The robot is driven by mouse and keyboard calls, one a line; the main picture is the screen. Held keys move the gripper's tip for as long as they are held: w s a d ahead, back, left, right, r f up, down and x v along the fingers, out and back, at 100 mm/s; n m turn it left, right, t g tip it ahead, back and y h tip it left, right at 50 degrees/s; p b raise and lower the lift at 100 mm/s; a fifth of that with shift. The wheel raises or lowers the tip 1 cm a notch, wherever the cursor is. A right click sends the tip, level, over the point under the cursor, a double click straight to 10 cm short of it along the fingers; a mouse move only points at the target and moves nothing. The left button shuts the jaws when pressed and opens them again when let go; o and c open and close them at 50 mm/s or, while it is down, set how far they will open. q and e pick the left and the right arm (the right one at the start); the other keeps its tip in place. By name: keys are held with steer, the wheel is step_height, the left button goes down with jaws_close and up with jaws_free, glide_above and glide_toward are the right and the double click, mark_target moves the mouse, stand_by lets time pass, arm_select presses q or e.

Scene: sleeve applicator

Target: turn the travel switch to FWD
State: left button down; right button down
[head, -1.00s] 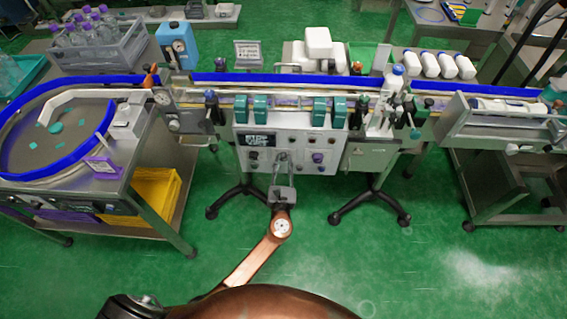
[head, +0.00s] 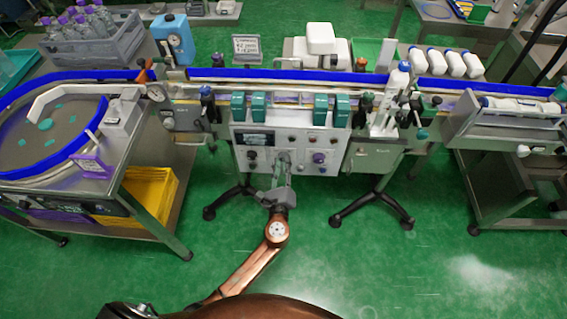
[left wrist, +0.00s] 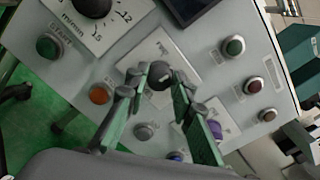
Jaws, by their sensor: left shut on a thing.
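The travel switch (left wrist: 160,76) is a black rotary knob on a pale plate of the control panel in the left wrist view. The plate's lettering is too small and blurred to read, so I cannot tell which position the knob points to. My left gripper (left wrist: 157,84) has its two green-padded fingers on either side of the knob, shut on it. In the head view the left gripper (head: 283,160) is at the front of the control panel (head: 307,142), and its fingers hide the knob. The right gripper is not in view.
In the left wrist view, a green button (left wrist: 48,46), an orange button (left wrist: 99,93), a grey button (left wrist: 144,130) and a purple knob (left wrist: 200,133) surround the switch. A larger dial (left wrist: 92,8) is above. The conveyor (head: 300,77) runs behind the panel. Green floor in front is clear.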

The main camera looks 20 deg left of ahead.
arm_select(q)
steer(key=n, duration=0.1)
steer(key=n+b, duration=0.1)
steer(key=n, duration=0.1)
steer(key=n+b, duration=0.1)
steer(key=shift+f+n, duration=0.3)
steer(key=n+b, duration=0.2)
steer(key=n, duration=0.2)
steer(key=shift+a+b, duration=0.1)
steer(key=shift+b, duration=0.3)
steer(key=shift+r+n, duration=0.15)
steer(key=shift+n, duration=0.45)
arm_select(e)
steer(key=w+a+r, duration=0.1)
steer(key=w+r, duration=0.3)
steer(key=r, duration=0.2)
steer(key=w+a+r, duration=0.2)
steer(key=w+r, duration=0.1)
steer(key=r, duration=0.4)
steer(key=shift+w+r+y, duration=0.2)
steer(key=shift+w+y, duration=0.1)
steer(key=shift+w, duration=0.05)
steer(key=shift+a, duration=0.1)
arm_select(q)
steer(key=c, duration=1.7)
jaws_free()
steer(key=shift+o, duration=0.2)
steer(key=v, duration=1.2)
steer(key=shift+r, duration=0.1)
